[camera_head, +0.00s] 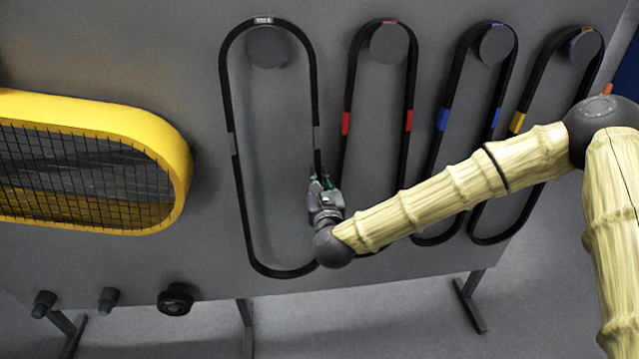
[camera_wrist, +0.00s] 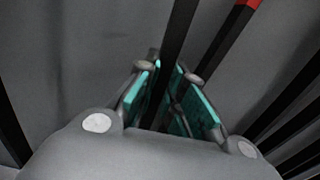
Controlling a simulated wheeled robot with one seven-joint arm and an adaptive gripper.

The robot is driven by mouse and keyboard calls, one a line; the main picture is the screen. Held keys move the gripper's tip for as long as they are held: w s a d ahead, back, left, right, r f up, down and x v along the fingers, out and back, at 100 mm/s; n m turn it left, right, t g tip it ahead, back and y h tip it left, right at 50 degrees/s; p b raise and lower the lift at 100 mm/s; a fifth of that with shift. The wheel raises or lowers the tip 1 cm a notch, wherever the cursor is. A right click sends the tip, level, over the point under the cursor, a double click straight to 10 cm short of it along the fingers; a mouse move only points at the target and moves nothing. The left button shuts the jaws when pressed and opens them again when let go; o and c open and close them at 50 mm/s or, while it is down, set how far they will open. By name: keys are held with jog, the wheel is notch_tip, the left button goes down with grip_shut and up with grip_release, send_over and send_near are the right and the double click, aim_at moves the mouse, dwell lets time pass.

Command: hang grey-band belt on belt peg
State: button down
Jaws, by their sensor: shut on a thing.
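The grey-band belt (camera_head: 235,165) is a long black loop with grey bands on its two sides. Its top lies over the leftmost round belt peg (camera_head: 267,47), and the loop hangs down the grey panel. My gripper (camera_head: 317,180) is at the lower right side of this loop, with the belt's right strand between its fingers. In the wrist view the black strand (camera_wrist: 178,45) runs down between the teal finger pads of my gripper (camera_wrist: 172,92). The part of the strand behind my gripper and wrist is hidden.
To the right hang a red-band belt (camera_head: 346,123), a blue-band belt (camera_head: 443,118) and a yellow-band belt (camera_head: 517,121), each on its own peg. A yellow-framed mesh guard (camera_head: 182,165) stands out at left. Dark knobs (camera_head: 175,299) sit along the panel's lower left.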

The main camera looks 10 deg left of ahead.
jog(key=w+a+f, duration=0.1)
jog(key=w, duration=0.4)
jog(key=shift+w+a+f, duration=0.25)
jog(key=shift+w+a, duration=0.05)
dwell(0.4)
jog(key=shift+b, duration=0.55)
dwell(0.7)
jog(key=shift+s+f+b, duration=0.1)
jog(key=shift+f+b, duration=0.35)
jog(key=shift+b, duration=0.05)
dwell(0.7)
jog(key=c, duration=1.5)
grip_release()
jog(key=shift+o, duration=0.4)
jog(key=o, duration=0.4)
jog(key=shift+c, duration=0.2)
